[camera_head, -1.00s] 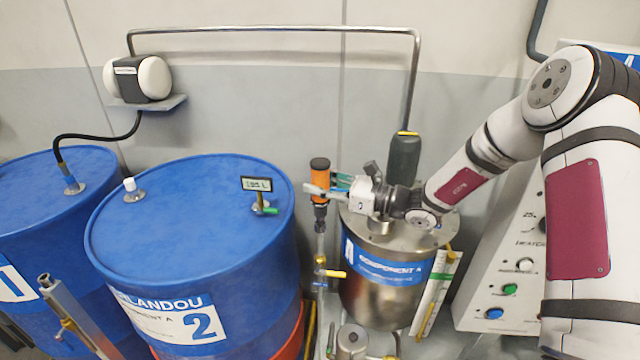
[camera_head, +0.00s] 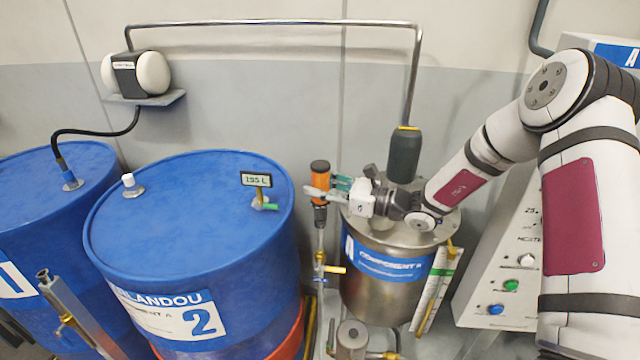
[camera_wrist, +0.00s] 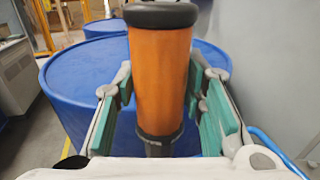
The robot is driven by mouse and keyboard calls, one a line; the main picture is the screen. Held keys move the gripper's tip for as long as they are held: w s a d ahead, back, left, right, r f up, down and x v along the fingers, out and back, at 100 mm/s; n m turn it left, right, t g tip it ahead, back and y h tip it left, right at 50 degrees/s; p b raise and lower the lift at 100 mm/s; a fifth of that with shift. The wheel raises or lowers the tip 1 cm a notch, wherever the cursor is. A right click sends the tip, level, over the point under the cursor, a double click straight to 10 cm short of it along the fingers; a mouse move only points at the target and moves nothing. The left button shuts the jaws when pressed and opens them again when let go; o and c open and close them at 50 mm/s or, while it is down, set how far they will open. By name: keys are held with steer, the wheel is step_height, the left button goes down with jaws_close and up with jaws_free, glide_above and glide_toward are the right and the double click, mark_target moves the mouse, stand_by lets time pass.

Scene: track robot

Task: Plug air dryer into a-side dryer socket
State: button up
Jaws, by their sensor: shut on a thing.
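The air dryer (camera_head: 320,181) is an orange cylinder with a black cap. It stands upright in line with a vertical pipe with a yellow-handled valve (camera_head: 333,269), left of the steel tank (camera_head: 385,305). My gripper (camera_head: 322,191) reaches in from the right and is shut on the dryer's body. In the wrist view the dryer (camera_wrist: 160,80) sits between the green-padded fingers (camera_wrist: 160,108). The joint between the dryer's dark lower end and the socket is too small to tell whether it is seated. No a-side marking shows on the socket.
Blue drum 2 (camera_head: 190,235), with a small level display (camera_head: 256,179), stands left of the dryer. The dark grey cylinder (camera_head: 404,155) on the tank lid and the overhead pipe (camera_head: 270,23) are close to my arm. A control cabinet (camera_head: 500,270) stands at right.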

steer(key=shift+f, duration=0.4)
steer(key=o, duration=1.3)
steer(key=shift+o, duration=0.2)
steer(key=shift+f, duration=0.1)
steer(key=v, duration=1.2)
